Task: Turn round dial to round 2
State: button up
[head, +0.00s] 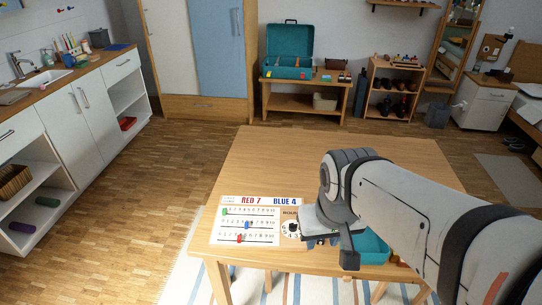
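A white score board (214,236) lies on the wooden table, with "RED 7" and "BLUE 4" along its top and three number rows below. The round dial (289,233) is at its right side, under a partly covered "ROUN" label. It is white with small numbers around a dark centre; its right part is hidden by my gripper. Its setting is too small to read. My gripper (333,245) is just right of the dial in the picture, pointing down. I cannot tell its height over the board, whether it touches the dial, or whether its fingers are apart.
Green (224,212), blue (247,225) and red (240,238) markers sit on the rows. A teal object (374,247) is partly hidden behind my arm at the table's right. The table's far part (280,160) is clear.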

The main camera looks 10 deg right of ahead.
aim_at(293, 227)
jog(key=z, duration=0.05)
jog(key=i, duration=0.1)
jog(key=k, duration=1.1)
jog(key=u, duration=0.6)
jog(key=i, duration=1.4)
jog(key=z, duration=0.5)
